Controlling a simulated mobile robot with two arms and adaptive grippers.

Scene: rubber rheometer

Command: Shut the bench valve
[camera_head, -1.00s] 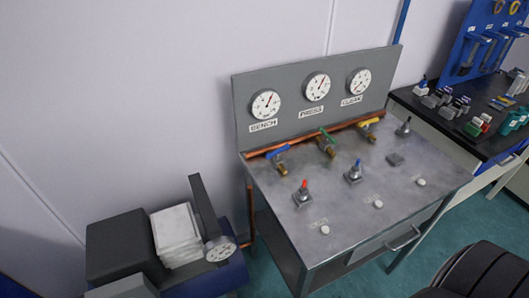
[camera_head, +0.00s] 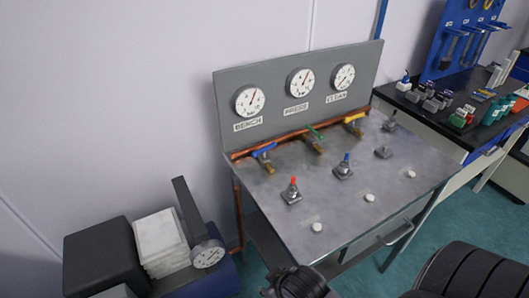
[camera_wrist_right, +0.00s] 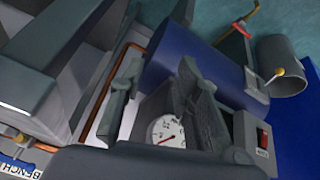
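The bench valve (camera_head: 264,152) has a blue handle and sits on the copper pipe below the gauge labelled BENCH (camera_head: 249,100). The handle lies roughly along the pipe in the head view. A blue handle also shows at the lower left edge of the right wrist view (camera_wrist_right: 12,131), beside the BENCH label. My right gripper (camera_wrist_right: 157,88) has its fingers apart with nothing between them, and no finger touches the valve. A dark rounded part at the head view's bottom edge may be my arm. My left gripper is not in view.
Green (camera_head: 314,132) and yellow (camera_head: 354,119) valves stand to the right on the same pipe. Red (camera_head: 292,190) and blue (camera_head: 344,166) knobs rise from the metal bench top (camera_head: 320,210). A compressor with a gauge (camera_head: 208,254) stands left of the bench.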

